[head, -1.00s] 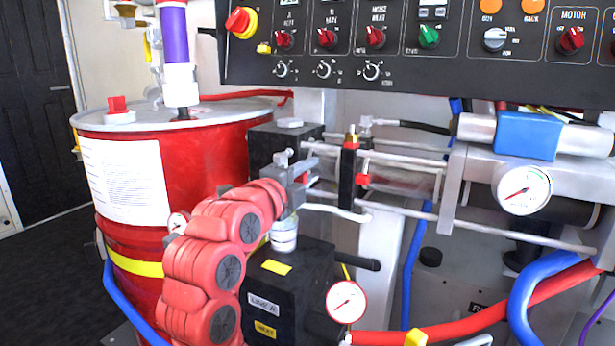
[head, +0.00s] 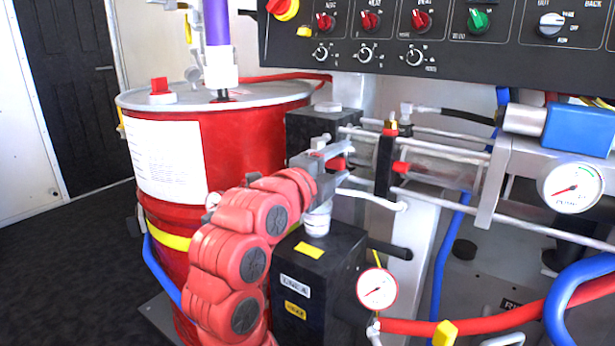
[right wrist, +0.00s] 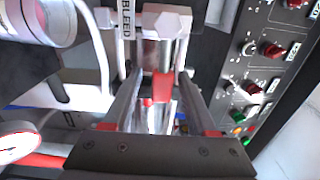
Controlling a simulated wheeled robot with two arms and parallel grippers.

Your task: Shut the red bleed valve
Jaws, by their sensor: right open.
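The red bleed valve handle (right wrist: 160,88) shows in the right wrist view, below a white fitting (right wrist: 165,22) and near a tag reading BLEED (right wrist: 126,20). My right gripper (right wrist: 158,80) is open, with one finger on each side of the red handle. I cannot tell whether a finger touches it. In the head view my right gripper (head: 334,160) is above the black LINE A block, and its fingers partly hide the valve. My left gripper is not in view.
A red drum (head: 240,140) stands left of my right arm. A pressure gauge (head: 377,289) and red hose (head: 450,322) are low on the right. The black post (head: 384,165) and metal rods are close right of the gripper. The control panel (head: 440,40) hangs above.

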